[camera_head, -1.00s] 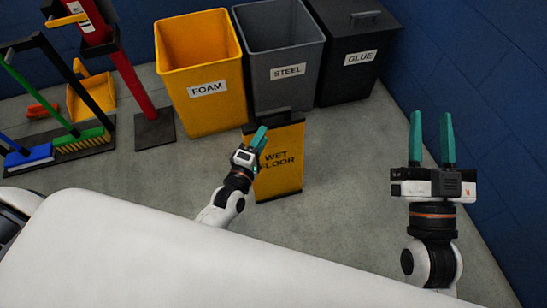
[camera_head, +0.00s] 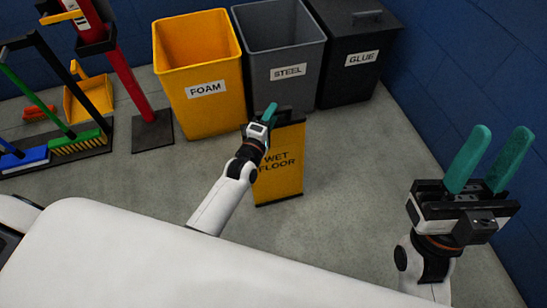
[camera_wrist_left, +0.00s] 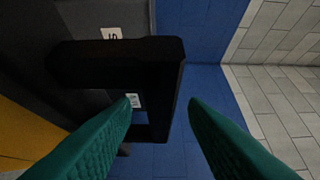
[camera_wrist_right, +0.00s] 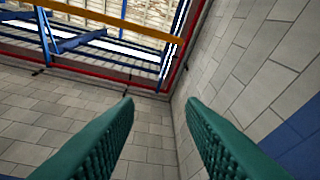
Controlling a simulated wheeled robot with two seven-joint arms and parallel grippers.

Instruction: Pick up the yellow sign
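The yellow sign (camera_head: 279,173), marked WET FLOOR, stands upright on the floor in front of the grey bin. It has a dark handle at its top, partly hidden in the head view; the handle (camera_wrist_left: 120,62) shows as a black bar in the left wrist view. My left gripper (camera_head: 268,115) is at the sign's top left, beside the handle. Its green fingers (camera_wrist_left: 160,105) are apart in the left wrist view, with the right end of the handle ahead of and partly between them. My right gripper (camera_head: 497,158) is open and empty, raised near the blue wall at the right.
A yellow FOAM bin (camera_head: 203,95), a grey STEEL bin (camera_head: 287,80) and a black GLUE bin (camera_head: 356,65) stand behind the sign. Brooms and a dustpan (camera_head: 88,97) are at the left. The blue wall (camera_head: 480,70) is close at right. Floor right of the sign is clear.

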